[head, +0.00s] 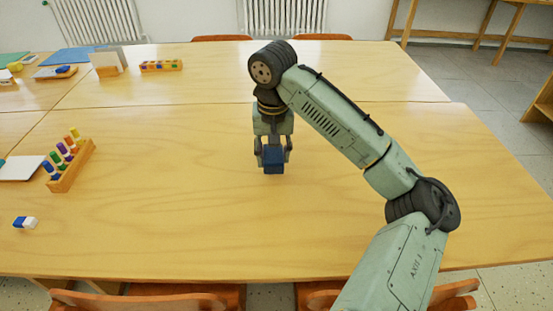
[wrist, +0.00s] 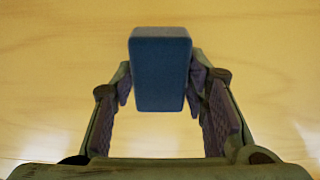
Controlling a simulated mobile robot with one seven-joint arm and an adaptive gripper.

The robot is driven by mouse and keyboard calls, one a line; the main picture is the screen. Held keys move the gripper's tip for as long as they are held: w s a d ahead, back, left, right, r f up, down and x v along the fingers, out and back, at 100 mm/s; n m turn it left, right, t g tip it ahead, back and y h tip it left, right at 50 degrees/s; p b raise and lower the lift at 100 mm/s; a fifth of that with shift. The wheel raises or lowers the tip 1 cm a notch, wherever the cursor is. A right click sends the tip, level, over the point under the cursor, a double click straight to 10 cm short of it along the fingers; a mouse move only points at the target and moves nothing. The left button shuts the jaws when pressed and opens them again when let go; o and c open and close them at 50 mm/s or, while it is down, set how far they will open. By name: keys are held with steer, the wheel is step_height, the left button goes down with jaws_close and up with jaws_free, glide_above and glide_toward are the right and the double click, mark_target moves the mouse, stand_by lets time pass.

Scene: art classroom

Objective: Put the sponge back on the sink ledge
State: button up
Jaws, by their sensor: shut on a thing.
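A dark blue block (head: 273,160), which looks like the sponge, is held between the fingers of my gripper (head: 273,153) over the middle of the wooden table. In the wrist view the blue block (wrist: 160,70) stands between the two finger pads of my gripper (wrist: 160,90), with bare wood behind it. The gripper points down and is shut on it. I cannot tell for sure whether the block touches the table or hangs just above it. No sink or sink ledge shows in either view.
The wooden table (head: 180,220) is clear around the gripper. A marker rack (head: 70,165) and a blue-and-white eraser (head: 25,222) are at the left. A small wooden tray (head: 161,66) with colored pieces lies at the back. Orange chairs (head: 150,297) stand at the near edge.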

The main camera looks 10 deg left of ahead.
mark_target(277, 162)
steer(key=shift+w+d+f+p, duration=0.2)
steer(key=shift+w+f, duration=0.1)
steer(key=shift+f, duration=0.35)
steer(key=shift+w+d+f+p, duration=0.1)
steer(key=shift+w+f+p, duration=0.15)
steer(key=shift+f, duration=0.9)
steer(key=o, duration=1.1)
steer(key=shift+f, duration=0.15)
steer(key=shift+c, duration=0.2)
